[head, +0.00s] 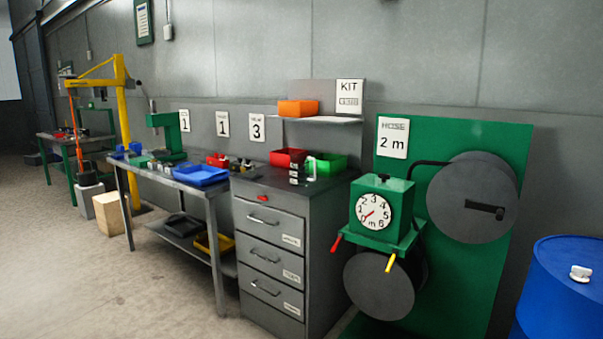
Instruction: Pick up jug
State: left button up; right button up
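A small jug-like vessel (302,170) stands on top of the grey drawer cabinet (268,225). It looks clear or pale with a dark part and a light handle-like shape on its right, but it is too small to make out well. It stands between and in front of a red bin (287,157) and a green bin (330,163). Neither of my grippers is in view.
A workbench (218,225) with a blue tray (201,175) adjoins the cabinet's left. A shelf (318,120) holding an orange bin (298,107) hangs above. A green dial machine (382,207) and blue drum (553,285) stand right. Floor at left front is clear.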

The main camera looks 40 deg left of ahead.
aim_at(300, 160)
jog(key=i+j+u, duration=0.35)
jog(key=i+j, duration=1.1)
jog(key=j, duration=0.15)
